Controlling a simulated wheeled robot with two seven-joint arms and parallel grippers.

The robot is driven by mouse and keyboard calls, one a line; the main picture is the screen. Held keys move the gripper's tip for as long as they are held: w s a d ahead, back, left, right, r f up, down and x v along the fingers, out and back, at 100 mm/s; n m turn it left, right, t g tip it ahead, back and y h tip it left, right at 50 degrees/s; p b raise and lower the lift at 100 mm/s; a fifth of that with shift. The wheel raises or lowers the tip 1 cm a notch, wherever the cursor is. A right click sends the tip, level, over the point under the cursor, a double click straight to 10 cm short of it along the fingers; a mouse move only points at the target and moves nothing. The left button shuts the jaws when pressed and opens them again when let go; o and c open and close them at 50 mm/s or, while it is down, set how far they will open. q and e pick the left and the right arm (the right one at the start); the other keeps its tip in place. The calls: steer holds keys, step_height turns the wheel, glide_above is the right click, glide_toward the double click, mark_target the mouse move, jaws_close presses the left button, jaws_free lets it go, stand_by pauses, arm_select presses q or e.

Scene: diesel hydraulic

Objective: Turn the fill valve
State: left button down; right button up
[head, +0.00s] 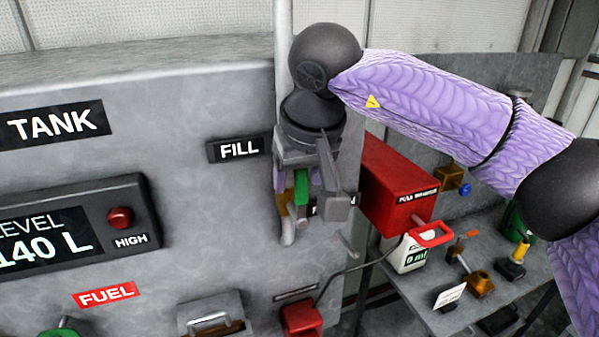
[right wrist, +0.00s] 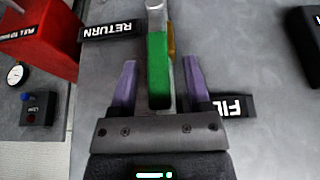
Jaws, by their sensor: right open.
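The fill valve has a green lever handle (head: 301,188) and a brass body (head: 284,218) on a grey pipe beside the FILL label (head: 239,149). My right gripper (head: 300,183) hangs in front of the pipe and hides much of the valve in the head view. In the right wrist view the green handle (right wrist: 159,70) lies between the two purple fingers of my right gripper (right wrist: 160,68). The fingers are open, with a visible gap on each side of the handle. A sliver of the brass body (right wrist: 171,40) shows behind the handle. My left gripper is out of view.
A red box (head: 392,182) sticks out to the right of the pipe. The tank panel carries a level display (head: 70,235) and a FUEL label (head: 106,293).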

jaws_close()
stand_by(1.3)
